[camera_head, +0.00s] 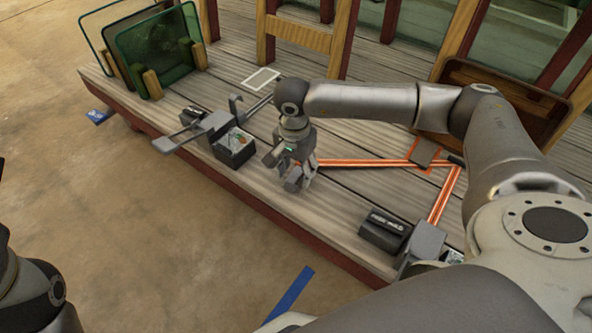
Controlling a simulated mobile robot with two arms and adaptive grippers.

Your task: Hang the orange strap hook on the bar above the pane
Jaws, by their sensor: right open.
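The orange strap (375,163) lies on the wooden deck. It runs from beside my right gripper to a grey fitting (425,152), where a second orange length (440,200) bends toward the front. My right gripper (286,183) is open and points down just above the deck, at the strap's left end. Its fingers and wrist partly hide that end, and I cannot tell if they touch it. My right arm hides part of the deck behind. Wooden frames with glass panes (525,28) stand at the back. I cannot make out the bar. My left gripper is out of view.
A grey pronged fixture (210,128) and a dark box (235,148) stand left of the gripper. Another dark box (384,229) stands near the front edge. Loose panes (155,48) lean in a wooden rack at the back left. A wooden tray (455,75) stands behind my arm.

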